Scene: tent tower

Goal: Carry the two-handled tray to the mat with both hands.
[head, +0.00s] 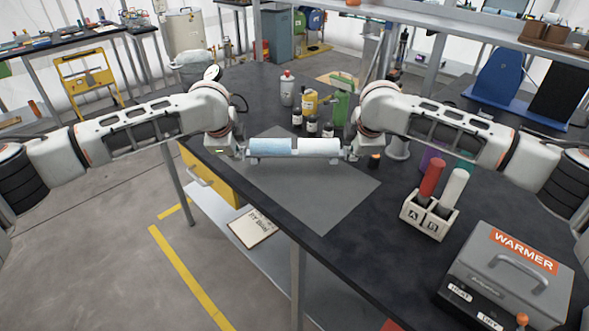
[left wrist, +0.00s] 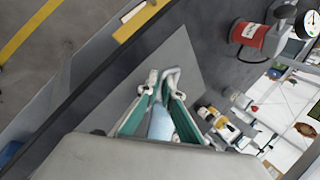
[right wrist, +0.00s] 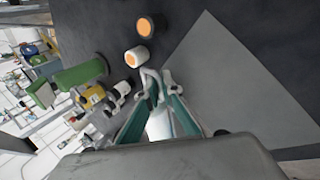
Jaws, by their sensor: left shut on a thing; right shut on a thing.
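The narrow grey tray (head: 296,160) spans between my two grippers, carrying a light blue roll (head: 270,146) and a white roll (head: 318,146) end to end. It looks level. My left gripper (head: 243,153) is shut on its left end, and my right gripper (head: 350,153) is shut on its right end; the handles are mostly hidden by the fingers. The grey mat (head: 315,200) lies flat on the dark table. In the head view the tray overlaps the mat's far part; any gap under the tray is hard to tell. The blue roll also shows in the left wrist view (left wrist: 160,124).
Behind the tray stand a grey bottle (head: 287,90), a yellow container (head: 310,101), a green container (head: 341,105) and small dark jars (head: 312,125). To the right are a two-slot holder (head: 428,215) and a warmer box (head: 508,275). The mat's near part is clear.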

